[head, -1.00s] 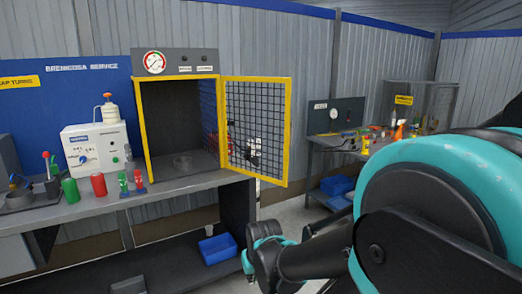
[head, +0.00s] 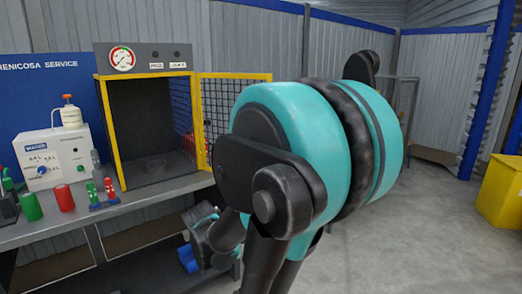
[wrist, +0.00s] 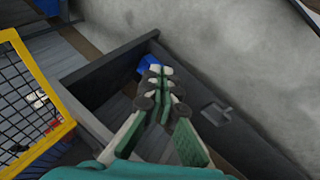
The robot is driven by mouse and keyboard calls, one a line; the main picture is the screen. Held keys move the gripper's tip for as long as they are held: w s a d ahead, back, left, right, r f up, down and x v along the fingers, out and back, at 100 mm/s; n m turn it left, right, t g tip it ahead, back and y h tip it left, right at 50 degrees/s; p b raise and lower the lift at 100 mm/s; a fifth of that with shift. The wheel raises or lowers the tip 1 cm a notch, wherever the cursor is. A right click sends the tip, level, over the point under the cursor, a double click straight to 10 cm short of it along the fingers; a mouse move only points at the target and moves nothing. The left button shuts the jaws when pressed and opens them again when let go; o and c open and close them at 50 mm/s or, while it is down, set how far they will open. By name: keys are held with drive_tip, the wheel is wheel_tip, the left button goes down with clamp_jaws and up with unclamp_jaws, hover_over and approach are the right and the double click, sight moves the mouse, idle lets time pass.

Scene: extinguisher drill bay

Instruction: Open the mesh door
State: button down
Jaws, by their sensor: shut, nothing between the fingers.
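The mesh door (head: 205,76) has a yellow frame and black wire mesh. In the head view it stands swung out to the right of the test cabinet (head: 107,130), whose front opening is uncovered. My arm hides much of the door's right and lower part. In the wrist view, part of the door (wrist: 45,82) shows at the left edge. My gripper (wrist: 158,82) is shut and empty, to the right of the door and apart from it, above a dark shelf edge. In the head view its fingers are hidden.
The bench (head: 150,198) holds a white device (head: 52,160) and red and green cylinders left of the cabinet. A yellow container (head: 502,195) stands at the far right. Floor between is clear.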

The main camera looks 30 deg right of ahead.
drive_tip(key=w+d+r+n+t+h, duration=0.2)
drive_tip(key=w+d+r+n+h, duration=0.4)
drive_tip(key=w+d+r+n, duration=0.35)
drive_tip(key=w+d+r+n+t+h, duration=0.2)
drive_tip(key=w+d+r+n+h, duration=0.4)
drive_tip(key=d+r+n, duration=0.5)
drive_tip(key=w+d+m, duration=0.1)
drive_tip(key=w+d, duration=0.6)
drive_tip(key=d, duration=0.5)
drive_tip(key=shift+d+r, duration=0.15)
drive_tip(key=shift+d, duration=0.25)
drive_tip(key=shift+d, duration=0.1)
